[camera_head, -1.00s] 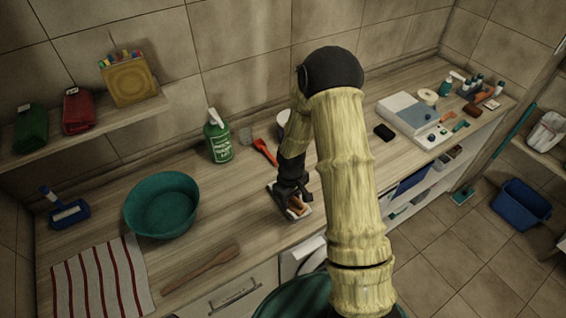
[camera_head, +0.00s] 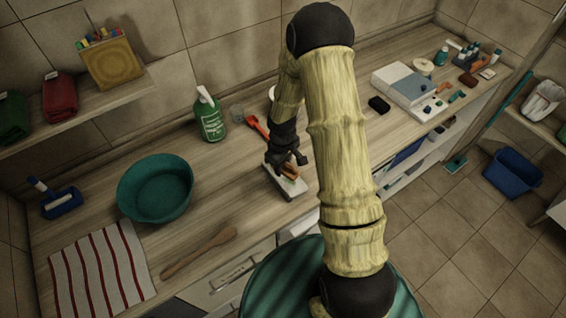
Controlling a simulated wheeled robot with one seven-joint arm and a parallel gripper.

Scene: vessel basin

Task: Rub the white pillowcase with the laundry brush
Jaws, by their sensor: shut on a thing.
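My gripper (camera_head: 287,160) is low over the counter (camera_head: 130,232) near its front edge, shut on a small brown-orange thing that looks like the laundry brush (camera_head: 291,171). The fingers hide much of the brush. A small flat white piece, which looks like the folded white pillowcase (camera_head: 293,188), lies on the counter directly under the brush. Its front part shows, and the rest is hidden by my gripper. I cannot tell whether the bristles touch the cloth.
A teal basin (camera_head: 155,190), wooden spoon (camera_head: 199,252) and striped towel (camera_head: 100,270) are to the left. A black block (camera_head: 379,105) and grey-white case (camera_head: 404,90) are right of my arm.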

